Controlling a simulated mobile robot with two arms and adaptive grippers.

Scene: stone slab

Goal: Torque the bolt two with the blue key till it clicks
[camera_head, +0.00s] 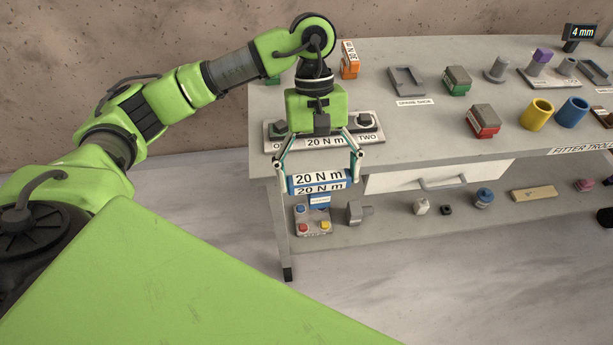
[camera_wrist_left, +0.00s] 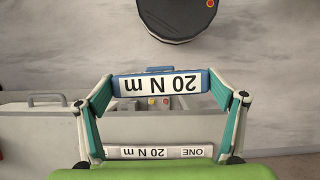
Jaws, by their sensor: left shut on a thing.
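My left gripper (camera_head: 319,172) is shut on the blue key (camera_head: 320,183), a blue block with white "20 N m" labels. It holds the key in front of the trolley's front edge, apart from the bolt plate. In the left wrist view the key (camera_wrist_left: 160,86) spans between the two fingers. The bolt plate (camera_head: 324,142), labelled "20 N m", lies on the trolley top behind the gripper. Bolt two (camera_head: 363,121) is a dark bolt at its right end, beside the word "TWO". The gripper partly hides the plate and its "ONE" end. My right gripper is out of view.
The grey trolley top (camera_head: 430,140) carries an orange block (camera_head: 349,60), a green block (camera_head: 457,80), a red block (camera_head: 482,121), and yellow (camera_head: 537,113) and blue (camera_head: 572,111) cups. A drawer (camera_head: 440,177) sits below the edge. The lower shelf holds a button box (camera_head: 313,221).

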